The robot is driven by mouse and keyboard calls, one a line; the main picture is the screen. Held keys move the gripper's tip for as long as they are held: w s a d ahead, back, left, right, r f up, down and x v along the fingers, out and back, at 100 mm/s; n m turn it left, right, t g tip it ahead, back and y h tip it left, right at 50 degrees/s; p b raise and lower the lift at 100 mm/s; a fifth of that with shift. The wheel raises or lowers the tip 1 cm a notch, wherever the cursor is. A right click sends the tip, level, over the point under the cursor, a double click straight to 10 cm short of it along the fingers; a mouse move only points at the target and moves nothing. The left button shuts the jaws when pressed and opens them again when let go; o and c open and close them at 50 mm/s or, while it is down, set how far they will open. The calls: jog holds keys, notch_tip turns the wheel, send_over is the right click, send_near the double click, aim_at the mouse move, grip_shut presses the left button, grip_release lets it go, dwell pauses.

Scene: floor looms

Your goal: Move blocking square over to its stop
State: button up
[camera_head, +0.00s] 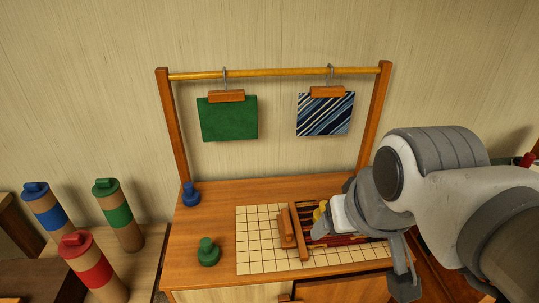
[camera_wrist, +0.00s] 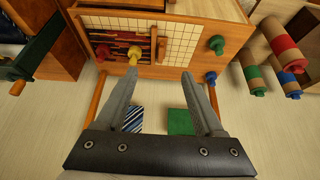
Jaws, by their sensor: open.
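A grid-marked board (camera_head: 258,248) lies on the wooden cabinet top. A wooden bar piece with a short crosspiece (camera_head: 297,236), which looks like the blocking square, lies across it where the pale grid meets dark red striped work (camera_wrist: 112,37). The piece also shows in the wrist view (camera_wrist: 153,46). A yellow knob (camera_wrist: 135,52) sits beside the bar, over the stripes. I cannot tell which part is its stop. My gripper (camera_wrist: 158,76) is open and empty, apart from the piece. In the head view my arm hides the board's right part.
A rail frame (camera_head: 170,118) with a green cloth (camera_head: 229,120) and a striped cloth (camera_head: 325,114) stands behind the board. Blue (camera_head: 190,195) and green (camera_head: 208,252) knobs stand left of it. Several banded rolls (camera_head: 88,268) stand farther left. The left grid is clear.

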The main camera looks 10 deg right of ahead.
jog(key=shift+g, duration=0.8)
jog(key=w, duration=0.3)
jog(key=w+r, duration=0.1)
jog(key=w, duration=0.5)
jog(key=shift+w+a+r, duration=0.1)
jog(key=shift+a+r, duration=0.05)
jog(key=shift+r, duration=0.15)
jog(key=g+p, duration=0.2)
jog(key=g, duration=0.2)
send_over(287, 220)
notch_tip(287, 220, down, 19)
notch_tip(287, 220, down, 17)
jog(key=shift+r+b, duration=0.1)
jog(key=shift+b, duration=0.3)
jog(key=shift+c, duration=0.4)
grip_shut()
